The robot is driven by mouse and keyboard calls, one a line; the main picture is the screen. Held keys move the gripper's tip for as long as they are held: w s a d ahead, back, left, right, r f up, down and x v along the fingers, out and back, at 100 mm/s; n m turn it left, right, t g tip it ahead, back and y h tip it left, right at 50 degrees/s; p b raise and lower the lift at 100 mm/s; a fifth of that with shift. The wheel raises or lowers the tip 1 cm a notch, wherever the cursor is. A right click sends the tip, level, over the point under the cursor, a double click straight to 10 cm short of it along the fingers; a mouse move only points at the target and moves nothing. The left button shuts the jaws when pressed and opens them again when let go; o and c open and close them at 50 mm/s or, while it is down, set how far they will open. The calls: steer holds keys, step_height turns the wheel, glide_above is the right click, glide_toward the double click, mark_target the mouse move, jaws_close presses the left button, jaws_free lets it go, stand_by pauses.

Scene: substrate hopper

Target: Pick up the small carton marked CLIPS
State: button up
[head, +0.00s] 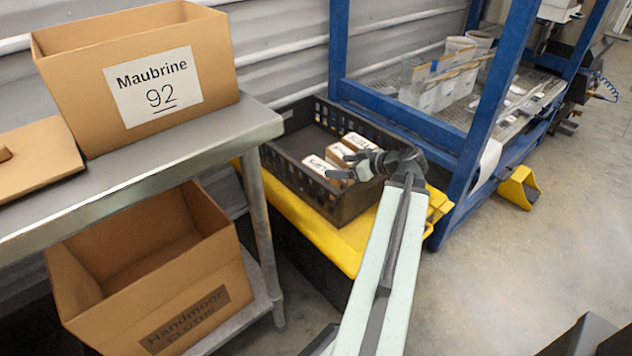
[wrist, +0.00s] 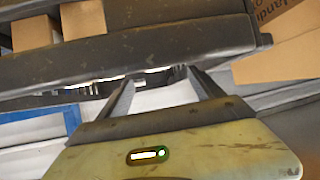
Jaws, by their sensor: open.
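In the head view, a few small brown cartons with white tops stand in a black crate (head: 345,207). The front carton (head: 320,166) has dark lettering on top, too small to read surely; another carton (head: 340,153) and a third (head: 360,141) are behind it. I cannot tell for certain which is marked CLIPS. My gripper (head: 342,165) is open, at the right side of the cartons and covering part of them.
The crate sits on a yellow platform (head: 330,240). A metal table (head: 225,125) at the left holds a box labelled Maubrine 92 (head: 215,60). Below is an open Handmoor box (head: 215,260). A blue frame (head: 490,110) stands right of the crate.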

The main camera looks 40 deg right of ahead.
mark_target(322, 167)
steer(key=shift+b+x, duration=0.65)
steer(key=shift+x, duration=0.7)
steer(key=b+x, duration=0.1)
steer(key=x, duration=0.1)
steer(key=b+x, duration=0.2)
steer(key=x, duration=0.1)
steer(key=shift+s+d+f, duration=0.2)
steer(key=shift+d+f, duration=0.05)
steer(key=shift+f, duration=0.05)
steer(key=shift+w, duration=0.15)
steer(key=shift+r, duration=0.1)
jaws_close()
